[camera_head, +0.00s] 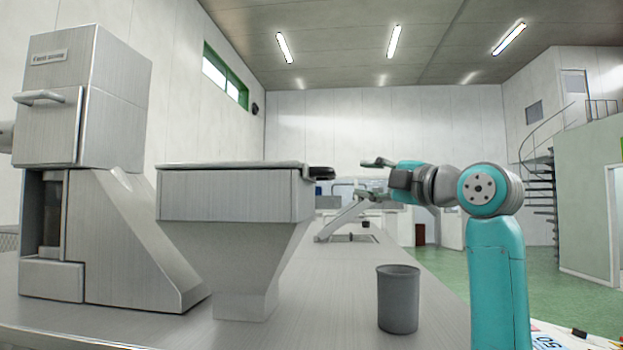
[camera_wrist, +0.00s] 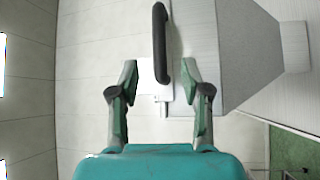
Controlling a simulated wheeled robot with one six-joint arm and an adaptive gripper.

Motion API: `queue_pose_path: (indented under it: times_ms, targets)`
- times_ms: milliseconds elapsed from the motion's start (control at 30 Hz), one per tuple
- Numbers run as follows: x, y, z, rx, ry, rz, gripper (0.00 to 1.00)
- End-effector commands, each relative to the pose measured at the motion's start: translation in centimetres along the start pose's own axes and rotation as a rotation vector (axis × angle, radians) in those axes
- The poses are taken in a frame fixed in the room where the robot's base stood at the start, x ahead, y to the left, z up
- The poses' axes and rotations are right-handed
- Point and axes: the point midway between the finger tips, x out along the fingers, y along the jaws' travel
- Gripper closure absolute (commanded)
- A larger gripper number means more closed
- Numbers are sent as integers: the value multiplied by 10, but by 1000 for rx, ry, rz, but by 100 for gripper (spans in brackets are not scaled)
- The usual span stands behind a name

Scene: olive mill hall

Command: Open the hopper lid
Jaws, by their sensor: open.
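The grey metal hopper (camera_head: 235,195) stands on the bench, left of centre in the head view. Its flat lid (camera_head: 235,165) lies shut across the top. A black handle (camera_head: 320,173) sticks out at the lid's right end. My gripper (camera_head: 368,163) is to the right of the handle, apart from it, and points left towards it. In the wrist view, my open, empty gripper (camera_wrist: 159,72) has the black handle (camera_wrist: 160,45) ahead, lined up with the gap between its fingers. The hopper (camera_wrist: 250,60) fills the right of that view.
A grey cup (camera_head: 398,300) stands on the metal bench (camera_head: 340,300), in front of my arm. A tall machine with a door handle (camera_head: 85,90) stands left of the hopper. A slanted metal fixture (camera_head: 350,215) is farther back on the bench. The air between gripper and handle looks clear.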

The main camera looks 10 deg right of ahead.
Motion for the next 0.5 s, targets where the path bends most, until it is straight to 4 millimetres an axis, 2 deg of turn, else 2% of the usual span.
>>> queue_pose_path:
  times_ms: [133, 267, 500]
  targets:
    - [4, 2, -1, -5, 2, 0, 52]
    - [19, 2, -2, -3, 4, -1, 52]
    - [62, 2, -2, -2, 4, -2, 52]
